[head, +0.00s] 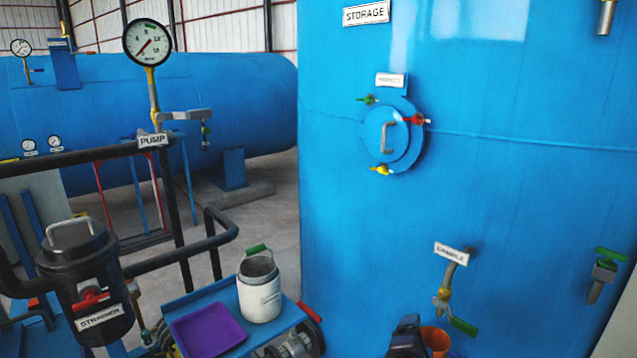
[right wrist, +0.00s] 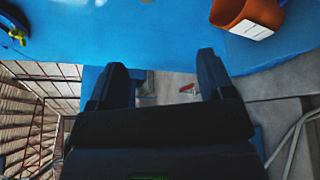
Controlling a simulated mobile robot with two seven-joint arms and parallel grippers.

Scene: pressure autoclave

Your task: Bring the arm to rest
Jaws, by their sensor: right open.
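My right gripper (head: 407,336) shows as a dark shape at the bottom edge of the head view, in front of the blue storage tank (head: 375,240). In the right wrist view the right gripper (right wrist: 161,78) has its two dark fingers spread wide, with nothing held between them. An orange cup (head: 436,340) is just to its right in the head view. The cup (right wrist: 243,14) also shows at the top right of the right wrist view with a white label, apart from the fingers. My left gripper is not in view.
A sample tap (head: 445,292) with a green handle sticks out of the tank above the cup. A blue cart (head: 188,299) carries a white canister (head: 260,292) and a purple mat (head: 209,330). A black strainer (head: 88,285) and pipes stand at the left.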

